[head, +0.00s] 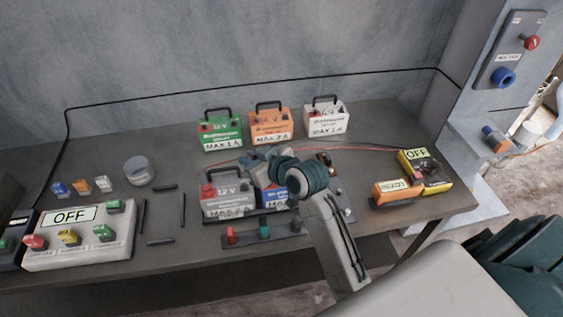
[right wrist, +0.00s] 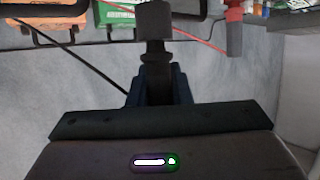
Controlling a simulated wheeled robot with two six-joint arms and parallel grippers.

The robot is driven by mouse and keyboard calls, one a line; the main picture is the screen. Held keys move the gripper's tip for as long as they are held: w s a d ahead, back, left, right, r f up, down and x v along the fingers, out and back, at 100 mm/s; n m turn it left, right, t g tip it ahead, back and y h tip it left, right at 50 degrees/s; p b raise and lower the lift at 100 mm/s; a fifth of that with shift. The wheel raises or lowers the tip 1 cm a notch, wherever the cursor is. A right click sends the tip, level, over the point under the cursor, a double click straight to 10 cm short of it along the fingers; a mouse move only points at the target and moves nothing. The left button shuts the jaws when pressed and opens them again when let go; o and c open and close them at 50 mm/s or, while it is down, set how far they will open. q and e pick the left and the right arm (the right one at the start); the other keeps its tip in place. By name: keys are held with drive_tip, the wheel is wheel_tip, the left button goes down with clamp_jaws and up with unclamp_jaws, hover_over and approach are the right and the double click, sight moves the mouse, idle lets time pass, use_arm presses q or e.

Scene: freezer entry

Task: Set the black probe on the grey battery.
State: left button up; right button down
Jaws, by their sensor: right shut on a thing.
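The grey battery (head: 228,203), marked 12 V, stands at the front left of the row on the table. My right gripper (head: 262,166) is just right of its top and above the blue battery (head: 270,199), which it partly hides. In the right wrist view the right gripper (right wrist: 153,82) is shut on a dark probe (right wrist: 154,22), taken to be the black probe. In the head view the gripper covers it. I cannot tell whether the probe touches a battery. My left gripper is out of view.
Green (head: 220,131), orange (head: 271,124) and white (head: 326,119) batteries stand behind. A yellow meter (head: 425,170) and an orange block (head: 397,190) are at right. A red probe (right wrist: 234,38) with a red wire shows in the wrist view. A switch panel (head: 82,240) is at left.

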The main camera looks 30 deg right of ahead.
drive_tip(key=shift+n+y, duration=0.4)
drive_tip(key=shift+y, duration=0.1)
drive_tip(key=a, duration=0.1)
drive_tip(key=w+a+r, duration=0.1)
drive_tip(key=w+a, duration=0.1)
drive_tip(key=shift+w+a+r, duration=0.1)
drive_tip(key=shift+a+r, duration=0.05)
drive_tip(key=shift+r, duration=0.25)
drive_tip(key=shift+p, duration=0.3)
drive_tip(key=shift+f+b, duration=0.9)
drive_tip(key=shift+f, duration=1.15)
drive_tip(key=shift+p, duration=0.8)
